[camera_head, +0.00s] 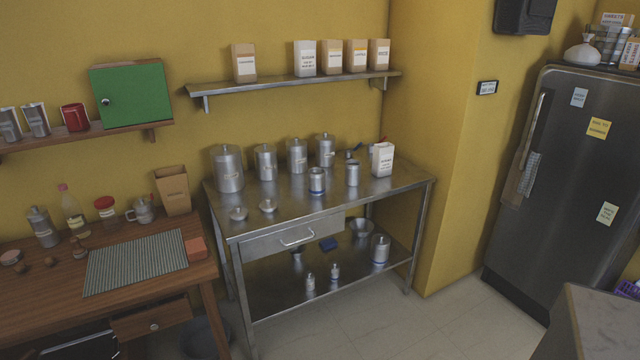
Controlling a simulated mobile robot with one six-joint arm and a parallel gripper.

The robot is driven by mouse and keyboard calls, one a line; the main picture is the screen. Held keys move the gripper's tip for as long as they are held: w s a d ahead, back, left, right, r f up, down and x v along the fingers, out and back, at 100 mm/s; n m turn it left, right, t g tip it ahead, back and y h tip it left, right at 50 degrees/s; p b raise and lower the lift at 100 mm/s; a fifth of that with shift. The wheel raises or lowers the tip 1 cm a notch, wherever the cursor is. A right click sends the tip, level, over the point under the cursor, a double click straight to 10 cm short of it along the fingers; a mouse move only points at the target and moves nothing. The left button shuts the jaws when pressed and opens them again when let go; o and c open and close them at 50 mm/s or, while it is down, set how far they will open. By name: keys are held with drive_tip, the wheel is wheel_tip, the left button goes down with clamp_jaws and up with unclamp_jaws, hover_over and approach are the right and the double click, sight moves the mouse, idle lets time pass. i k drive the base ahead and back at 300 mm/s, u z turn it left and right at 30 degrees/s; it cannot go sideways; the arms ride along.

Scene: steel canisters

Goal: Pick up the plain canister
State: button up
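Several steel canisters stand on the steel table (290,215). Along the back are a large lidded one (228,172), two medium lidded ones (265,164) (297,157) and another lidded one (325,152); small light marks show on their fronts. In front stand a lidless canister with a blue band (317,181) and a lidless canister (352,175) with no clear label. Two loose lids (238,213) (268,206) lie near the front left edge. I cannot tell for sure which canister is the plain one. My gripper is not in view.
A white carton (382,160) stands at the table's right end. The lower shelf holds a blue-banded canister (380,249), small bottles and a bowl (362,228). A wooden table (60,290) adjoins on the left. The tabletop's front right is clear; a wall shelf (290,84) hangs above.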

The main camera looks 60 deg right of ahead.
sight(353, 174)
drive_tip(key=u, duration=0.05)
drive_tip(key=k, duration=1.55)
drive_tip(key=z, duration=0.5)
drive_tip(key=i, duration=1)
drive_tip(key=z, duration=0.05)
